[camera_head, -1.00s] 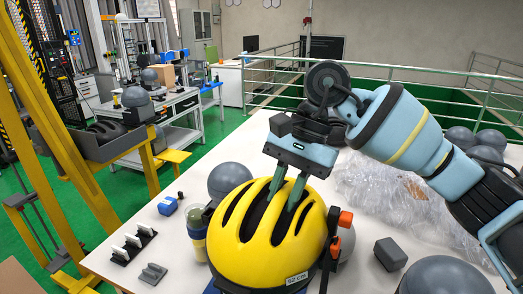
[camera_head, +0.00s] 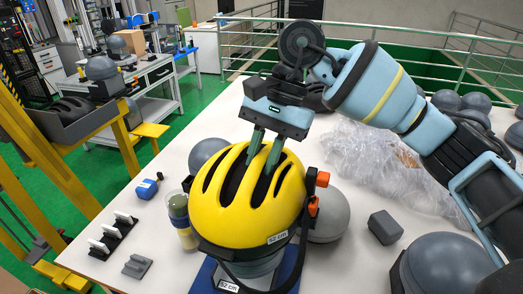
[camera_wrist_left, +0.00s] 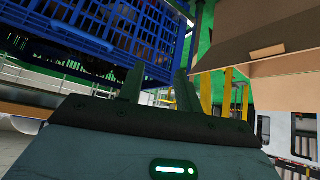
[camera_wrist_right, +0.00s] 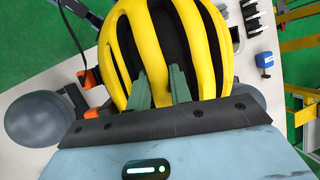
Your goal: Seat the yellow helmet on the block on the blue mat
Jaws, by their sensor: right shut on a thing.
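The yellow helmet (camera_head: 222,215) is in the middle of the head view, roughly upright, with a size label on its front rim and a dark strap hanging at its right. My right gripper (camera_head: 262,163) is shut on the helmet from above, its fingers in the top vents; the right wrist view shows the helmet (camera_wrist_right: 118,45) between and around the fingers. The grey block (camera_head: 250,268) shows just below the rim, on the blue mat (camera_head: 204,277). The helmet hides most of the block; I cannot tell whether they touch. My left gripper (camera_wrist_left: 157,85) is open and empty, away from the helmet.
A clear jar (camera_head: 180,215) stands close left of the helmet. A grey dome (camera_head: 330,215) is close at right, another (camera_head: 205,153) behind. A small grey block (camera_head: 386,226) and plastic wrap (camera_head: 385,165) lie further right. A blue crate (camera_wrist_left: 130,30) is near my left gripper.

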